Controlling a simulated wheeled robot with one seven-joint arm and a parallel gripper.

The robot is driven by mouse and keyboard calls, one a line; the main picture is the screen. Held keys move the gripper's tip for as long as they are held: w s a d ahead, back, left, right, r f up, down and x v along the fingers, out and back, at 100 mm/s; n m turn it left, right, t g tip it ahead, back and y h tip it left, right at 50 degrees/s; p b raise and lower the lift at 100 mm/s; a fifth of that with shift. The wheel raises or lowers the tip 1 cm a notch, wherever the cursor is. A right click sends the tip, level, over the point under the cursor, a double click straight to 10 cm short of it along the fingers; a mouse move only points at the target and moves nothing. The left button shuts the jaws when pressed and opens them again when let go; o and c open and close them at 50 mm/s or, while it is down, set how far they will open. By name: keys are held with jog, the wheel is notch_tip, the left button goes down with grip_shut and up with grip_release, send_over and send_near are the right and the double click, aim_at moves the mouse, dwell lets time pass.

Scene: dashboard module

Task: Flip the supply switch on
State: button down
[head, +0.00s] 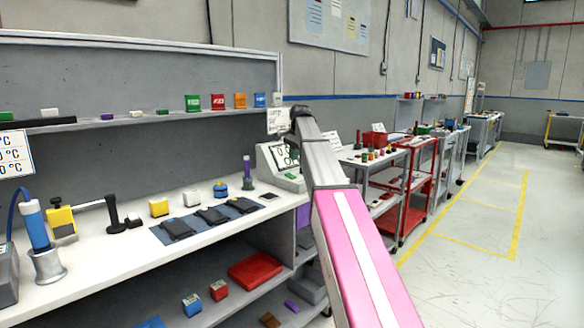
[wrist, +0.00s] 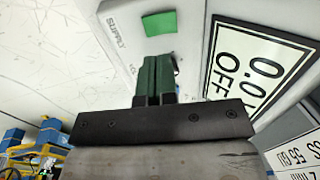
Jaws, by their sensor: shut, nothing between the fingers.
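The supply unit (head: 268,172) is a light grey box at the right end of the white bench, partly behind my arm in the head view. In the wrist view its pale panel (wrist: 188,22) carries the word SUPPLY and a bright green rectangular piece (wrist: 160,22). I cannot tell whether this piece is the switch. Its display (wrist: 250,68) reads 0.0 and OFF. My gripper (wrist: 157,62) is shut and empty, its dark green fingers pointing at the panel just below the green piece. Contact cannot be told.
On the bench (head: 105,278) are a dark mat (head: 163,236) with black pouches, a blue round item (head: 220,189) and a purple-topped post (head: 247,172). A shelf above holds small boxes. A red cart (head: 419,185) stands right; the floor beyond is clear.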

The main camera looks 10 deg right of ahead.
notch_tip(320, 180, up, 7)
send_over(289, 175)
jog(key=s+d, duration=0.3)
jog(key=shift+a+f, duration=0.2)
jog(key=shift+w+a, duration=0.5)
jog(key=shift+w, duration=0.05)
jog(key=f, duration=0.4)
jog(key=w+a+f, duration=0.1)
jog(key=f, duration=0.4)
jog(key=w+f, duration=0.1)
jog(key=f, duration=0.3)
jog(key=shift+a+f, duration=0.25)
jog(key=shift+f, duration=0.15)
